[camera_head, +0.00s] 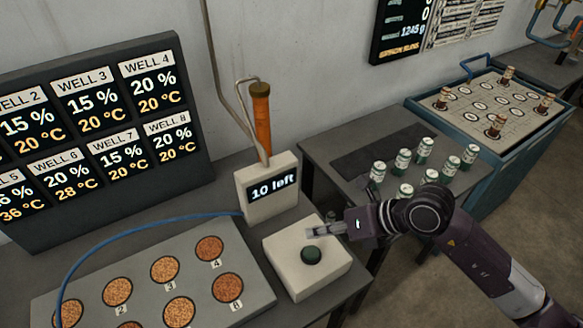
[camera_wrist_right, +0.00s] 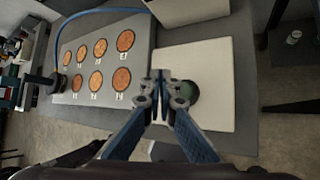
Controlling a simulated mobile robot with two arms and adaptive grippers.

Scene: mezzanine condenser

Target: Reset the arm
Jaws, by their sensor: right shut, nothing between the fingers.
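My right gripper (camera_head: 326,230) is shut and empty. In the head view it points left, above a white box with a dark round button (camera_head: 311,256). In the right wrist view the closed fingers (camera_wrist_right: 160,84) lie over the white box (camera_wrist_right: 205,60), and the green-black button (camera_wrist_right: 187,92) shows just right of them, partly hidden. I cannot tell from these views whether the fingers touch the button.
A white "10 left" display (camera_head: 268,190) stands behind the button box. A grey well plate (camera_head: 190,262) with brown discs lies left, a blue cable crossing it. A screen (camera_head: 90,140) stands behind. Several green-white cans (camera_head: 403,158) and a teal-framed cart (camera_head: 455,125) are right.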

